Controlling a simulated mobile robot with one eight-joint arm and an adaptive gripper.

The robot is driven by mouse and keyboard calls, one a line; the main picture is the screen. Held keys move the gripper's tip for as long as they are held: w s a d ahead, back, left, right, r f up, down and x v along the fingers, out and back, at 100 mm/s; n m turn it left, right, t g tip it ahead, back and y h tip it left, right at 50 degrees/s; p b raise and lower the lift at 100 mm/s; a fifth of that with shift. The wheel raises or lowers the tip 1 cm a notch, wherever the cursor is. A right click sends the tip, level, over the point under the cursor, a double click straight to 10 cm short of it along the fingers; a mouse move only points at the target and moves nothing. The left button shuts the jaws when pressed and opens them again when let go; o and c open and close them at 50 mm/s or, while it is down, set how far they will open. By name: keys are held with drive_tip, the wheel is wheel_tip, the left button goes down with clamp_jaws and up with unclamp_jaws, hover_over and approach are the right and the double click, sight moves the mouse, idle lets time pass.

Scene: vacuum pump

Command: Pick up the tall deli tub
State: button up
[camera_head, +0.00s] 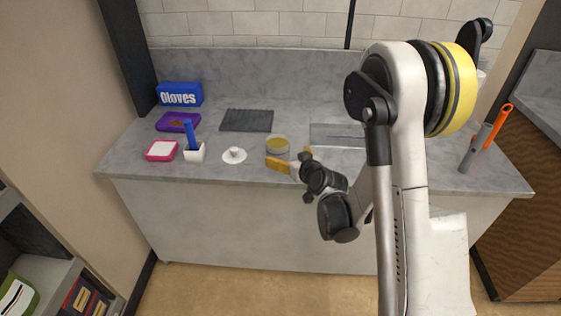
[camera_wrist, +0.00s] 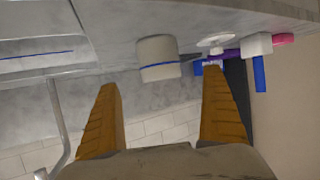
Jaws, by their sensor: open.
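The deli tub (camera_head: 278,146) is a short-looking round, translucent tub with a yellowish top, standing near the middle of the grey counter. It also shows in the wrist view (camera_wrist: 159,58), upside down, as a pale cylinder with a blue-edged rim, ahead of my fingers. My gripper (camera_head: 292,159) is open and empty, with its orange fingers at the near side of the tub. In the wrist view my gripper (camera_wrist: 160,82) has its two fingers wide apart, with the tub lying between their lines. I cannot tell whether a finger touches the tub.
A white disc with a knob (camera_head: 234,155) lies left of the tub. Further left are a white holder (camera_head: 195,154), a pink tray (camera_head: 162,151), a purple tray (camera_head: 177,122) and a blue gloves box (camera_head: 180,94). A dark mat (camera_head: 246,120) lies behind; a clear tray (camera_head: 337,135) lies right.

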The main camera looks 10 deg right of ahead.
sight(278, 152)
drive_tip(key=shift+w+f, duration=0.15)
drive_tip(key=shift+f, duration=0.1)
drive_tip(key=b+x, duration=0.1)
drive_tip(key=x, duration=0.2)
drive_tip(key=b+x, duration=0.1)
drive_tip(key=x, duration=0.2)
drive_tip(key=b+x, duration=0.1)
drive_tip(key=x, duration=0.3)
drive_tip(key=shift+f, duration=0.3)
drive_tip(key=shift+w, duration=0.2)
drive_tip(key=c, duration=1.3)
